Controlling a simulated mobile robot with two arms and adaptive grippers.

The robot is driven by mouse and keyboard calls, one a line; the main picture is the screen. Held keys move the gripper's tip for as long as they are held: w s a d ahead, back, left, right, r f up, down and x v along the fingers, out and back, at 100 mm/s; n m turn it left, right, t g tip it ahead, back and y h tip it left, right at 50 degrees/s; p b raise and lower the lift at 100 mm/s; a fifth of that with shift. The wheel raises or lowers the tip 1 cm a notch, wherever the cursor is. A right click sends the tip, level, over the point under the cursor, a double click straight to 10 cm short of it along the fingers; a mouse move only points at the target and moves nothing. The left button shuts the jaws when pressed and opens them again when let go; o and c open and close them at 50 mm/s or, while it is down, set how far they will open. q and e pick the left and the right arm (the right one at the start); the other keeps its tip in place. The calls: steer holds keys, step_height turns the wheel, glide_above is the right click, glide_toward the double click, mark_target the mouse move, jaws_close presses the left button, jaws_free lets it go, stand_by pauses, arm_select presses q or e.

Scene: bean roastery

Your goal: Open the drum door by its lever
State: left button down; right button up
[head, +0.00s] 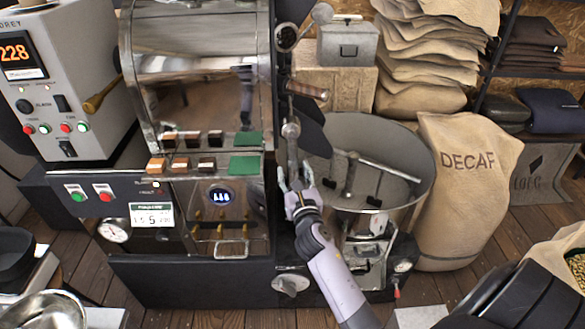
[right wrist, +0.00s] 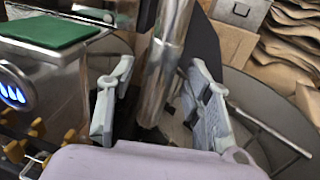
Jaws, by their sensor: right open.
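The lever (head: 292,153) is a bare metal bar hanging down from a round pivot on the right side of the roaster's front. In the right wrist view the lever (right wrist: 164,65) runs down between my fingers, with a gap on both sides. My right gripper (head: 295,180) is open around the lever's lower part; it also shows in the right wrist view (right wrist: 160,78). The lever's lower end is partly hidden by my gripper. A dark panel (head: 312,137) shows behind the lever; I cannot tell whether it is the drum door. My left gripper is not in view.
The round cooling pan (head: 420,185) with its stirrer arms stands close to the right of my gripper. The roaster's front (head: 255,215) is close on the left. A DECAF sack (head: 465,200) stands right of the pan. A metal bowl (head: 45,312) is at bottom left.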

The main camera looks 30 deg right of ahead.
steer(key=shift+x, duration=1)
steer(key=shift+c, duration=0.5)
jaws_close()
